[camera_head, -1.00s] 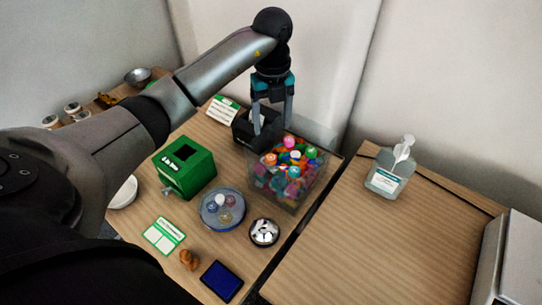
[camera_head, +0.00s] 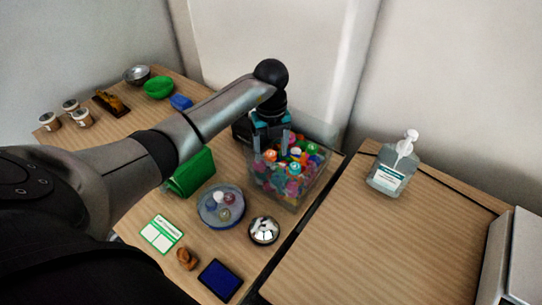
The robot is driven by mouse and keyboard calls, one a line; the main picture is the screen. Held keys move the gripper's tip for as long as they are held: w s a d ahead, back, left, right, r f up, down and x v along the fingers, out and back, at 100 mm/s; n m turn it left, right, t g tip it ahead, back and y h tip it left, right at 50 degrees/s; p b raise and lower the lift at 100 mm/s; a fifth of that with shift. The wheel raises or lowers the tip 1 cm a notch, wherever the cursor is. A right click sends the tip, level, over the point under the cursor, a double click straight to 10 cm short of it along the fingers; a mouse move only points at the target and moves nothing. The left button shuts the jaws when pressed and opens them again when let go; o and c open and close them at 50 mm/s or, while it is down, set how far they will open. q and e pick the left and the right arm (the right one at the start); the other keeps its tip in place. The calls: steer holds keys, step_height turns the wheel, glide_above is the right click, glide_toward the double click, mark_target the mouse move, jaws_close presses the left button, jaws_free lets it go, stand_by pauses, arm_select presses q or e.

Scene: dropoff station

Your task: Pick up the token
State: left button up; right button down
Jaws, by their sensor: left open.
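A clear box (camera_head: 290,200) on the table is full of small colourful tokens (camera_head: 292,172). My left gripper (camera_head: 270,155) points down at the box's back left part. Its jaws are open, with fingertips at about the level of the top tokens. I cannot tell whether they touch any token. Which single token is meant is not clear from the picture. My right gripper does not show.
My left arm partly hides a green box (camera_head: 190,175) and a black box (camera_head: 242,128). A round dish (camera_head: 208,215), a small bowl (camera_head: 264,230), a card (camera_head: 162,234) and a blue pad (camera_head: 220,281) stand in front. A pump bottle (camera_head: 393,170) is on the right table, otherwise mostly clear.

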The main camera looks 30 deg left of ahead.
arm_select(q)
jaws_close()
stand_by(0.5)
steer(key=shift+r, duration=0.2)
